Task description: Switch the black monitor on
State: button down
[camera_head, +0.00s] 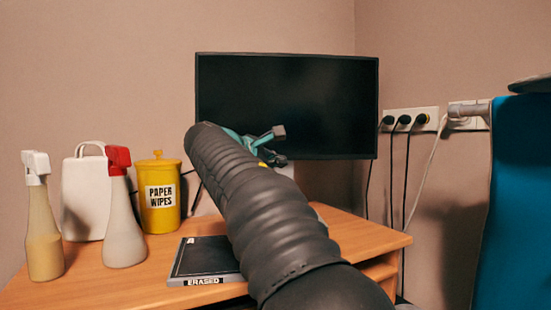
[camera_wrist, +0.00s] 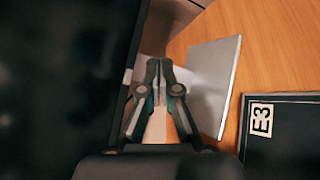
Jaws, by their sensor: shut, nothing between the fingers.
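The black monitor (camera_head: 315,100) stands at the back of the wooden desk, its screen dark. In the wrist view its dark screen and edge (camera_wrist: 60,80) fill the left side. My gripper (camera_head: 274,142) is in front of the monitor's lower part, partly hidden behind my arm in the head view. In the wrist view my gripper (camera_wrist: 160,64) is shut and empty, its fingertips close beside the monitor's edge. I cannot tell whether they touch it. No power button can be made out, and much of the monitor's stand is hidden.
A black flat case marked "ERASED" (camera_head: 203,258) lies on the desk (camera_head: 365,238). Cables hang from wall sockets (camera_head: 410,119); a blue cloth (camera_head: 515,210) hangs at right.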

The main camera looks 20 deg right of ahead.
jog(key=w+d+p, duration=0.2)
jog(key=w+p, duration=0.2)
jog(key=w, duration=0.3)
jog(key=shift+w+d+p, duration=0.25)
jog(key=shift+d+p, duration=0.1)
jog(key=shift+d, duration=0.05)
jog(key=shift+w+d+r+p, duration=0.1)
jog(key=shift+w+p, duration=0.2)
jog(key=shift+p, duration=0.2)
dwell(0.9)
jog(key=shift+w+d+p, duration=0.2)
jog(key=shift+w+p, duration=0.25)
dwell(1.0)
jog(key=shift+s, duration=0.1)
jog(key=shift+s+a+b, duration=0.3)
jog(key=shift+s+b, duration=0.1)
jog(key=shift+s, duration=0.3)
